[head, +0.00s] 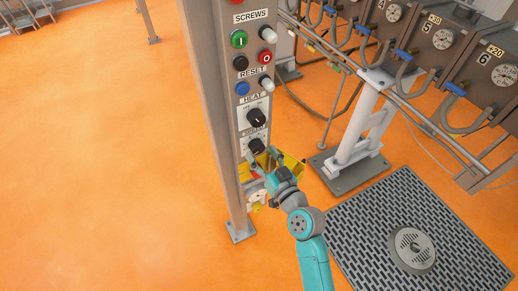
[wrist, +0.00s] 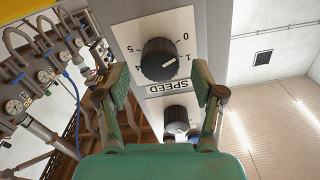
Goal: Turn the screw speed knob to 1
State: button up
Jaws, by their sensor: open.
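The screw speed knob (wrist: 158,58) is black and round on a white plate (wrist: 125,35) marked 0, 1, 4 and 5. The wrist view shows the panel upside down. The knob's white mark points to the right, towards the 1. In the head view the speed knob (head: 255,146) is the lowest black knob on the grey column. My gripper (wrist: 160,84) is open, with one finger on each side of the knob in the wrist view. No contact shows. In the head view my gripper (head: 261,157) is just below and in front of the knob.
The heat knob (head: 256,117) is close above the speed knob. Green (head: 239,39), red (head: 265,57) and blue (head: 242,88) buttons are higher on the column. Pipes and gauges (head: 442,39) are at the right. The orange floor (head: 100,150) at the left is clear.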

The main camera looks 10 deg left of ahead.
jog(key=shift+x, duration=1.25)
jog(key=shift+c, duration=0.3)
jog(key=c, duration=1.1)
jog(key=shift+m, duration=0.3)
jog(key=m, duration=0.4)
jog(key=shift+m, duration=2)
jog(key=shift+d, duration=0.1)
